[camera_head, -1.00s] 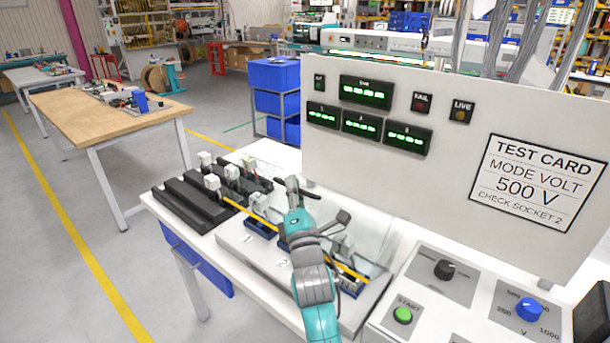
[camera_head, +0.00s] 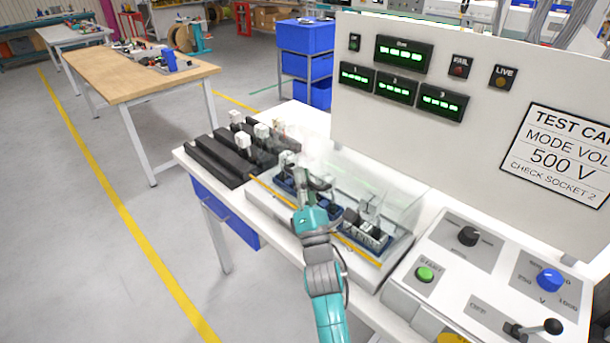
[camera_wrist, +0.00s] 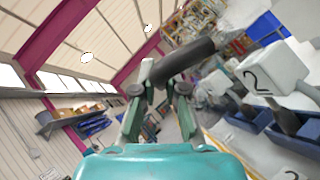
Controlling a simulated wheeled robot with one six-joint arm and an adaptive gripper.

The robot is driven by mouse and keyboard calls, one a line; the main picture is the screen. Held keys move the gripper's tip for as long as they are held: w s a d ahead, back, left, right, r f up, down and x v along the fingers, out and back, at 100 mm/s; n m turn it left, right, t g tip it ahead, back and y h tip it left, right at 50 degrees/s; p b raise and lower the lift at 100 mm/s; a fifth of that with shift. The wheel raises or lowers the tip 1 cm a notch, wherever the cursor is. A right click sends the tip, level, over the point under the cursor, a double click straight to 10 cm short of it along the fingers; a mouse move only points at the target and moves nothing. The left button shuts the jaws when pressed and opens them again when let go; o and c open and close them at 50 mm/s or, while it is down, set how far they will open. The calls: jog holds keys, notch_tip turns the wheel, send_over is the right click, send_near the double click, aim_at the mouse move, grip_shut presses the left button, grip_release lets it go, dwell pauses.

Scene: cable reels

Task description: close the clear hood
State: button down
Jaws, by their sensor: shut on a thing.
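The clear hood (camera_head: 405,203) is a see-through panel over the back of the socket fixture (camera_head: 270,205). It appears still raised at a tilt, but its edges are faint and its exact angle is hard to tell. My gripper (camera_head: 316,190) is above the middle of the fixture, in front of the tester. In the wrist view my gripper (camera_wrist: 160,84) is shut on a dark round bar, the hood's handle (camera_wrist: 187,60), which lies across its fingertips. In the head view my gripper largely hides the handle.
Blue sockets (camera_head: 365,236) with pale plugs stand in the fixture behind a yellow strip (camera_head: 360,250). A black rack (camera_head: 222,160) is at the left. The control panel (camera_head: 470,250), with a green start button (camera_head: 425,273) and a lever (camera_head: 540,327), is close at the right.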

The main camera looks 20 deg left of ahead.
jog(key=c, duration=1.5)
grip_release()
jog(key=v, duration=1.2)
